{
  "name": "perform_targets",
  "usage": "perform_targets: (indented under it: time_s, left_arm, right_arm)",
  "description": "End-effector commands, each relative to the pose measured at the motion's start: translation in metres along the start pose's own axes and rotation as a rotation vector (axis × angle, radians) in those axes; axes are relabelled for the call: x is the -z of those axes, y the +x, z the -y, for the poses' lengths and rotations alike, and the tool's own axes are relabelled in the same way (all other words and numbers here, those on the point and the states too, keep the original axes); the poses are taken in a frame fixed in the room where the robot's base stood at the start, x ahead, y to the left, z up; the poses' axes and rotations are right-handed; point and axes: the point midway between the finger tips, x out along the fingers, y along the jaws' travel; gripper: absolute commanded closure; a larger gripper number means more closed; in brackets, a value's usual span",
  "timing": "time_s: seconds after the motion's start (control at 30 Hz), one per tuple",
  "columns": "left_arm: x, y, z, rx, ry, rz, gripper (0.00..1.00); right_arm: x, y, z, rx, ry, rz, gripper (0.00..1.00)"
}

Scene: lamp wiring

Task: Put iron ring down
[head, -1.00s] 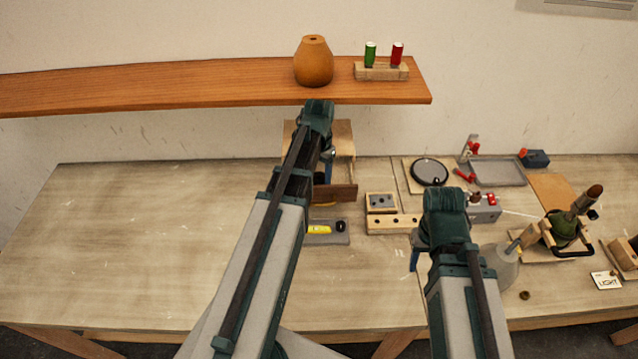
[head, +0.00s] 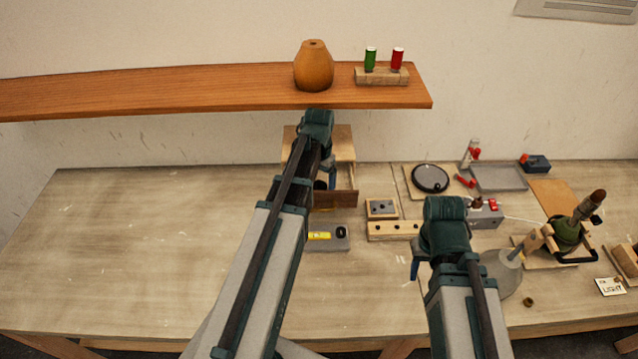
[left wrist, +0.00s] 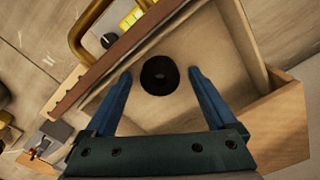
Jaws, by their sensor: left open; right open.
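A black ring (left wrist: 160,75) with a small hole, which I take to be the iron ring, is inside an open wooden drawer (left wrist: 215,55). The drawer front (head: 335,198) shows in the head view. My left gripper (left wrist: 160,77) is open over the drawer, one finger on each side of the ring with gaps between. The left fingers (head: 333,178) are mostly hidden by my arm in the head view. My right gripper (head: 415,270) points down over the table right of centre; its fingertips are partly hidden by its own wrist.
A shelf (head: 200,90) runs above. The table's left side is clear.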

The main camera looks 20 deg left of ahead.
Motion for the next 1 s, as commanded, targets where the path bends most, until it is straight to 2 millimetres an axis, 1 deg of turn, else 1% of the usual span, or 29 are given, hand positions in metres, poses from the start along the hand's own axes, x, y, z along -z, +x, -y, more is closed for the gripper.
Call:
perform_targets:
  time_s: [0.17, 0.37, 0.8, 0.9, 1.0]
  left_arm:
    - [0.0, -0.007, 0.0, 0.0, 0.0, 0.0, 0.09]
    - [0.0, -0.028, 0.0, 0.0, 0.0, 0.0, 0.09]
    - [0.0, -0.096, 0.0, 0.0, 0.0, 0.0, 0.09]
    - [0.0, -0.11, 0.0, 0.0, 0.0, 0.0, 0.09]
    - [0.0, -0.119, 0.0, 0.0, 0.0, 0.0, 0.09]
  right_arm:
    - [0.0, -0.007, -0.001, 0.0, 0.001, 0.0, 0.5]
    - [-0.002, -0.028, -0.003, 0.001, 0.005, 0.0, 0.5]
    - [-0.006, -0.095, -0.009, 0.002, 0.009, 0.002, 0.5]
    - [-0.007, -0.109, -0.01, 0.002, 0.007, 0.002, 0.5]
    - [-0.008, -0.118, -0.011, 0.002, 0.007, 0.003, 0.5]
